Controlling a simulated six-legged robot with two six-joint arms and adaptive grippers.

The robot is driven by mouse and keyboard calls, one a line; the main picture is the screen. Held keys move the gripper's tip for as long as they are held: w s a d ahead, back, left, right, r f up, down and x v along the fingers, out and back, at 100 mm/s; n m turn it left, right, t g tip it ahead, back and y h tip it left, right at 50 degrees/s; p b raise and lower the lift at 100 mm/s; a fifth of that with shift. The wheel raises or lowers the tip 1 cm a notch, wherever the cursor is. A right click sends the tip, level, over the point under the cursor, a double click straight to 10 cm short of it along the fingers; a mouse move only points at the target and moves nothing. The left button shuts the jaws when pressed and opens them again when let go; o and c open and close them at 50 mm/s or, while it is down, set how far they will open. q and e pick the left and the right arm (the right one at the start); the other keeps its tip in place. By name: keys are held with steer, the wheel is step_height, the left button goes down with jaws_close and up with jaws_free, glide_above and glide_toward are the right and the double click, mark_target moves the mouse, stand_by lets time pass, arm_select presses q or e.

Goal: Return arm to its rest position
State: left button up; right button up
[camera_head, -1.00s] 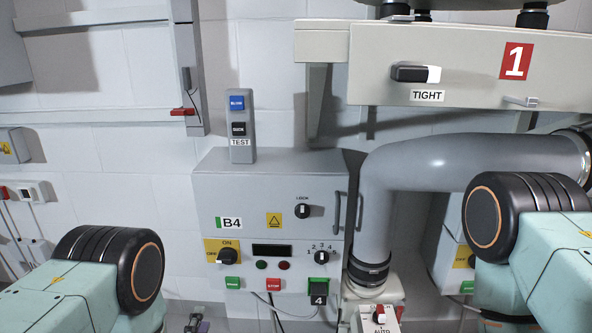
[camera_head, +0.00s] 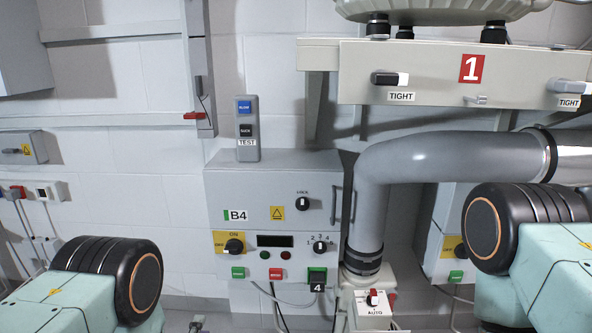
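Two of my arms show only as teal links with black ringed joints, one at the lower left and one at the lower right. Neither gripper is in view, so their states and anything they hold are hidden. Both visible arm parts stand apart from the grey control box marked B4 (camera_head: 222,180) in this view. The test switch box (camera_head: 247,150) with blue and black buttons stands above it.
A grey pipe (camera_head: 370,210) bends beside the box. A beige panel (camera_head: 430,60) with the red label 1 (camera_head: 471,68) is at the upper right. A small AUTO switch box (camera_head: 373,303) is low in the middle. Wall sockets (camera_head: 45,192) are at the left.

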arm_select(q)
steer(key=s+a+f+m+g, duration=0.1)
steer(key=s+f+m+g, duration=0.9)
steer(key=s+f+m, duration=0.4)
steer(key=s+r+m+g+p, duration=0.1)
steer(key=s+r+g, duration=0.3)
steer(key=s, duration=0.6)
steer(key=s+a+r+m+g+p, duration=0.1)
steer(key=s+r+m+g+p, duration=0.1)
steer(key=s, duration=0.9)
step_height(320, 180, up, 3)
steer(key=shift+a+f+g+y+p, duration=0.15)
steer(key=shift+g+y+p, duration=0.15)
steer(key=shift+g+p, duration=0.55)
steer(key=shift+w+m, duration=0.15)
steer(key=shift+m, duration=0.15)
